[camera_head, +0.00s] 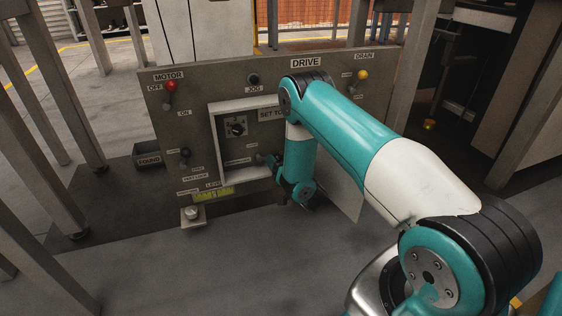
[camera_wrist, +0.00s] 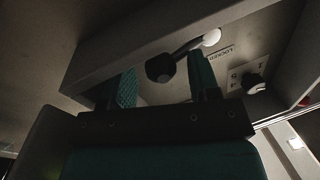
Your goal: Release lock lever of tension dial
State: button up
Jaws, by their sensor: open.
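The lock lever (camera_wrist: 187,48) shows in the wrist view as a thin rod with a black knob (camera_wrist: 159,68) and a pale round pivot (camera_wrist: 211,38). A label reading LOCKED (camera_wrist: 220,54) is beside the pivot. My gripper (camera_wrist: 165,80) is open, with one finger on each side of the knob. I cannot tell whether either finger touches it. In the head view the tension dial (camera_head: 236,127) sits in a pale recessed frame on the panel. My gripper (camera_head: 272,163) is at the frame's lower right there, partly hidden by my arm.
The panel (camera_head: 190,122) also carries a red-knobbed MOTOR lever (camera_head: 171,86), a JOG button (camera_head: 253,79) and a yellow-knobbed DRAIN lever (camera_head: 362,75). The frame's wall (camera_wrist: 110,62) runs close beside my fingers.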

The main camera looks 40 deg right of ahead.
jog(key=s+a+p, duration=0.1)
jog(key=s+p, duration=1.6)
jog(key=p, duration=0.9)
jog(key=shift+s+a+f, duration=0.15)
jog(key=shift+a+f, duration=0.1)
jog(key=shift+a, duration=0.1)
